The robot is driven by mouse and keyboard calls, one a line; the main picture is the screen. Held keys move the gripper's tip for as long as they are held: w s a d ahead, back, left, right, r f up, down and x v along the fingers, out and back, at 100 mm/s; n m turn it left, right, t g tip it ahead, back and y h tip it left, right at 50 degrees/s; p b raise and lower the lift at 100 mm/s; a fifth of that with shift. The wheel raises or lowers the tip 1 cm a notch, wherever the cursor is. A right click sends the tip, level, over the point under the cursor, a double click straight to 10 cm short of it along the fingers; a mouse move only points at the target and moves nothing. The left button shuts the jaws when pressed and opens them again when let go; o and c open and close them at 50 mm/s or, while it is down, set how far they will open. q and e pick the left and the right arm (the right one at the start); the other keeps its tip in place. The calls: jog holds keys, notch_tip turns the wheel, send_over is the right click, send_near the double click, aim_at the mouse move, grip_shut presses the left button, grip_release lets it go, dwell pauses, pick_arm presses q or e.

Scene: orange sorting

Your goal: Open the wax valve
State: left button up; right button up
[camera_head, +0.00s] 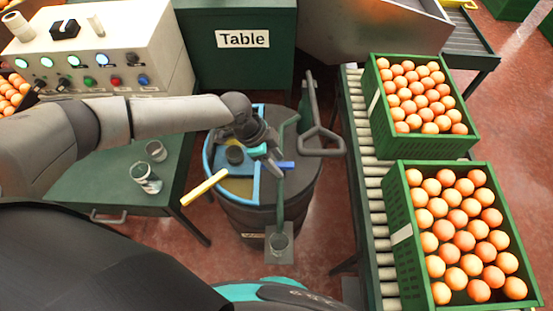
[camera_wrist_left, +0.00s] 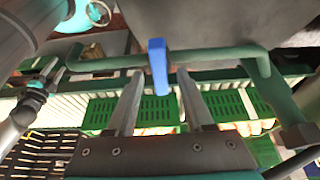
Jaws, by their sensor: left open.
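The wax valve shows as a small blue handle (camera_head: 286,165) on the green pipe (camera_head: 281,190) over the dark wax drum (camera_head: 303,200). In the left wrist view the blue handle (camera_wrist_left: 158,68) hangs upright from the horizontal green pipe (camera_wrist_left: 215,54). My left gripper (camera_head: 275,164) is over the drum, close to the handle. In the left wrist view its two fingers (camera_wrist_left: 160,76) are apart, with the handle between their tips in the picture. No contact with the handle is visible. My right gripper is not in view.
A yellow bar (camera_head: 205,187) projects at the drum's left. Two glasses stand on the green table (camera_head: 110,170). Orange crates (camera_head: 403,240) sit on the roller conveyor (camera_head: 372,200) at right. A control box (camera_head: 120,45) is at upper left.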

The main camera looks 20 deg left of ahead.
pick_arm(q)
jog(key=shift+c, duration=0.3)
grip_shut()
dwell(0.3)
